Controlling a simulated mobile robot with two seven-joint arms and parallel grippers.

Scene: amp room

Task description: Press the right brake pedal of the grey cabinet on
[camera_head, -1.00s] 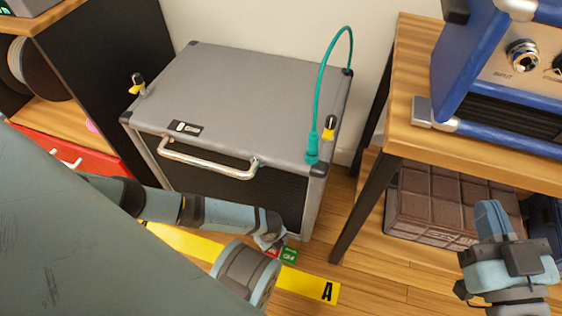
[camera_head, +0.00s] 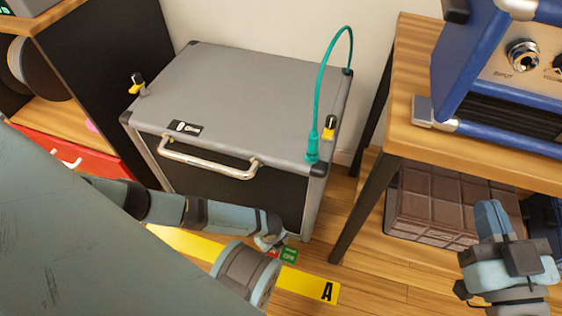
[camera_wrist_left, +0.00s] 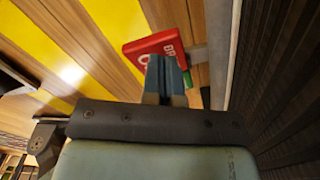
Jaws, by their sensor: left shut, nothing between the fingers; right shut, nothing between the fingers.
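The grey cabinet (camera_head: 250,90) stands against the wall, with a metal handle on its dark front. At its lower right front corner is a green pedal (camera_head: 289,254) with white lettering. A red pedal (camera_wrist_left: 150,45) with white lettering is beside it, largely hidden by my left gripper in the head view. The green one shows only as a sliver in the wrist view (camera_wrist_left: 187,80). My left gripper (camera_wrist_left: 166,70) is shut and empty, its fingertips overlapping the red pedal's edge; contact cannot be told. My right gripper (camera_head: 490,212) is shut and empty, far right of the cabinet.
A wooden table (camera_head: 412,75) with a blue amplifier (camera_head: 500,100) stands to the right. A brown quilted box (camera_head: 440,205) is beneath it. A yellow floor strip (camera_head: 310,287) runs before the cabinet. A teal cable (camera_head: 318,95) arches over the cabinet's right side.

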